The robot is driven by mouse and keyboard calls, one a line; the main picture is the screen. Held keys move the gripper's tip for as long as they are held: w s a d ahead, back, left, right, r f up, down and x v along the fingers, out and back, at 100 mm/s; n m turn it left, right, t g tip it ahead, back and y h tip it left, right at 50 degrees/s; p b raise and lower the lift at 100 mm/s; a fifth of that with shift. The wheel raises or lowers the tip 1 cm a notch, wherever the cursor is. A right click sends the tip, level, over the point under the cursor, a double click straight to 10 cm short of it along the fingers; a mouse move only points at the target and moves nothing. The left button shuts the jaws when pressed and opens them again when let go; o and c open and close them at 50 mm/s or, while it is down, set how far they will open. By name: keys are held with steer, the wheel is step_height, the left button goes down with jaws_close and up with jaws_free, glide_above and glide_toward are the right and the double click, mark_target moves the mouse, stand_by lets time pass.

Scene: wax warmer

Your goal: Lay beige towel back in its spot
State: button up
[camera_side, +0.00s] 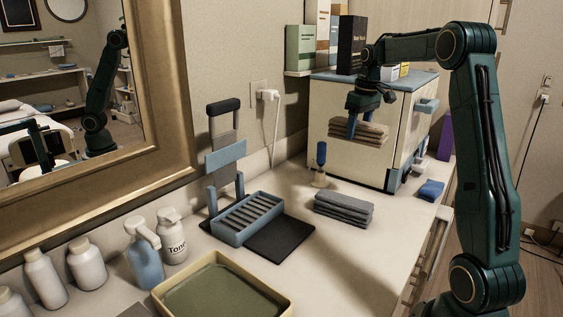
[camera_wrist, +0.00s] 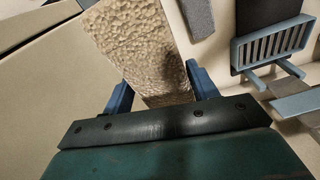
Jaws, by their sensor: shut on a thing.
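The beige towel (camera_side: 358,131), a folded, layered stack, hangs in the air in front of the cream cabinet. My gripper (camera_side: 361,108) is directly above it and shut on it. In the wrist view the towel's textured top (camera_wrist: 135,40) lies between the two blue fingers of my gripper (camera_wrist: 158,76). The finger contact is partly hidden in the side view. A folded grey towel stack (camera_side: 343,208) lies on the counter below and apart from the beige towel.
The cream cabinet (camera_side: 336,98) with a blue top stands close behind the held towel. A blue-handled brush (camera_side: 321,158) stands near its front. A blue slotted tray (camera_side: 246,219) and black mat (camera_side: 280,240) are left of the grey towels. Bare counter (camera_side: 385,225) lies right of them.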

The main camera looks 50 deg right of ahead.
steer(key=shift+d, duration=0.2)
step_height(320, 180, down, 20)
steer(key=shift+r, duration=0.1)
stand_by(1.0)
steer(key=o, duration=1.1)
steer(key=shift+f, duration=0.2)
steer(key=shift+r, duration=0.1)
steer(key=r, duration=0.4)
steer(key=s+r, duration=0.1)
steer(key=r, duration=0.7)
steer(key=shift+s+a, duration=0.1)
steer(key=shift+s, duration=0.15)
